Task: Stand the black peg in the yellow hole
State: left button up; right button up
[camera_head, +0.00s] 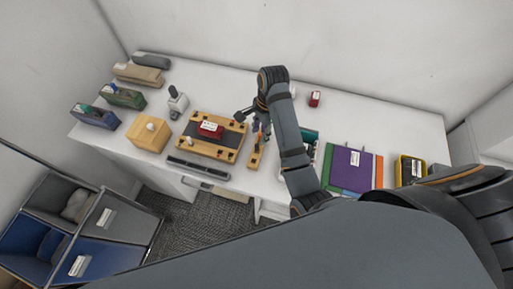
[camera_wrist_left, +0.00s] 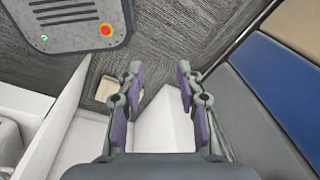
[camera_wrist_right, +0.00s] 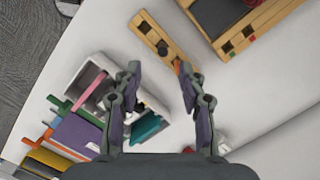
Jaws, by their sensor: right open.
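A narrow wooden peg strip (camera_head: 253,160) lies on the white desk beside the wide wooden board (camera_head: 181,149). In the right wrist view the strip (camera_wrist_right: 148,26) holds a short black peg (camera_wrist_right: 162,47) and an orange peg (camera_wrist_right: 178,66). The wide board (camera_wrist_right: 262,17) shows square holes along its edge, with small green and red marks; I cannot make out a yellow one. My right gripper (camera_head: 249,121) is open above the strip, and its fingers (camera_wrist_right: 160,71) are apart and empty. My left gripper (camera_wrist_left: 159,66) is open and empty, away from the desk.
A red item (camera_head: 209,130) sits on the board's dark centre. A wooden box (camera_head: 148,134) and a grey stamp-like item (camera_head: 177,103) stand left of it. A purple folder (camera_head: 347,168) and yellow tray (camera_head: 410,169) lie right. The desk behind the board is mostly clear.

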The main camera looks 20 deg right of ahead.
aim_at(257, 144)
jog(key=f, duration=0.3)
jog(key=shift+w+a+f, duration=0.15)
jog(key=shift+a, duration=0.1)
jog(key=shift+w+f, duration=0.45)
jog(key=shift+f, duration=0.15)
jog(key=shift+s+a+f+p, duration=0.1)
jog(key=shift+s+f+p, duration=0.1)
jog(key=shift+f+p, duration=0.4)
jog(key=shift+s+a+f+p, duration=0.1)
jog(key=shift+s+f+p, duration=0.1)
jog(key=shift+f+p, duration=0.35)
notch_tip(257, 144, down, 2)
jog(key=shift+s+a+f, duration=0.1)
jog(key=shift+s+f, duration=0.05)
jog(key=shift+f, duration=0.05)
pick_arm(q)
jog(key=shift+w+r, duration=0.4)
jog(key=shift+w, duration=0.25)
jog(key=shift+w+r, duration=0.35)
jog(key=shift+w, duration=0.25)
pick_arm(e)
jog(key=c, duration=0.8)
